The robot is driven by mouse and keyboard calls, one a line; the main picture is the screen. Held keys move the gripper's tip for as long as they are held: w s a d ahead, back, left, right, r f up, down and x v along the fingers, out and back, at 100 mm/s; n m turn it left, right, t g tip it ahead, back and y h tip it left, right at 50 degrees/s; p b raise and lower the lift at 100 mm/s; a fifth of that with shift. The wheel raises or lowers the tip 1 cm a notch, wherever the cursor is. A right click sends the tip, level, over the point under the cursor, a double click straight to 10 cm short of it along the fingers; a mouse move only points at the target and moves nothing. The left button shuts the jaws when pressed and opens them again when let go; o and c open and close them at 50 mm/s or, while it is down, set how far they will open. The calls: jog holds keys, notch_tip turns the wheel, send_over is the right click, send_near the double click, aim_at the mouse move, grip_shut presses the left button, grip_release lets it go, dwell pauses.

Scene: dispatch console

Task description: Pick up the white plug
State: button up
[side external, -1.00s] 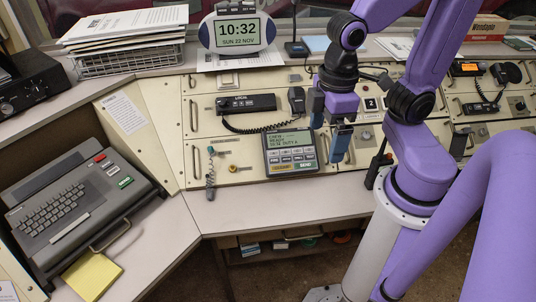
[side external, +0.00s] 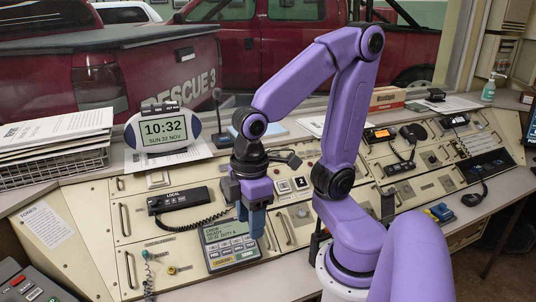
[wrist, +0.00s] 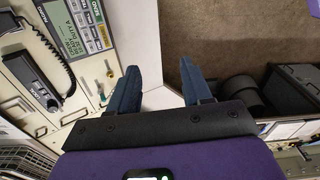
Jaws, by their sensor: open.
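My gripper (side external: 251,222) is open and empty, with two blue fingers above the console, beside the upper right of the grey terminal. In the wrist view the fingers (wrist: 160,85) stand wide apart with nothing between them. I cannot pick out a white plug for certain. A small pale plug-like piece (wrist: 110,69) shows on the panel left of the fingers in the wrist view. In the side view a grey-blue plug with a coiled cord (side external: 146,256) and a yellow-ringed piece (side external: 171,269) are on the panel left of the terminal.
The grey terminal (side external: 231,241) is next to my gripper, and a black handset unit (side external: 178,200) with a coiled cord lies above it. Metal handles (side external: 129,270) stick out of the panels. A clock (side external: 163,130) and a wire tray (side external: 50,168) stand behind.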

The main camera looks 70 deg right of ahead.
jog(key=w+d+r+m, duration=0.2)
jog(key=w+d+m, duration=0.1)
jog(key=w, duration=0.4)
jog(key=w+d+r+m, duration=0.2)
jog(key=w+d+m, duration=0.1)
jog(key=w, duration=0.4)
jog(key=w+d+r+m, duration=0.2)
jog(key=w+d+m, duration=0.4)
jog(key=d, duration=0.6)
notch_tip(320, 180, up, 2)
jog(key=m, duration=0.7)
send_over(269, 148)
jog(key=d, duration=0.1)
jog(key=f, duration=1.1)
jog(key=shift+w+f, duration=0.15)
jog(key=shift+w, duration=0.15)
jog(key=shift+s+a+f, duration=0.1)
jog(key=shift+f, duration=1.25)
jog(key=shift+s+a+f, duration=0.1)
jog(key=shift+f, duration=1.25)
grip_shut()
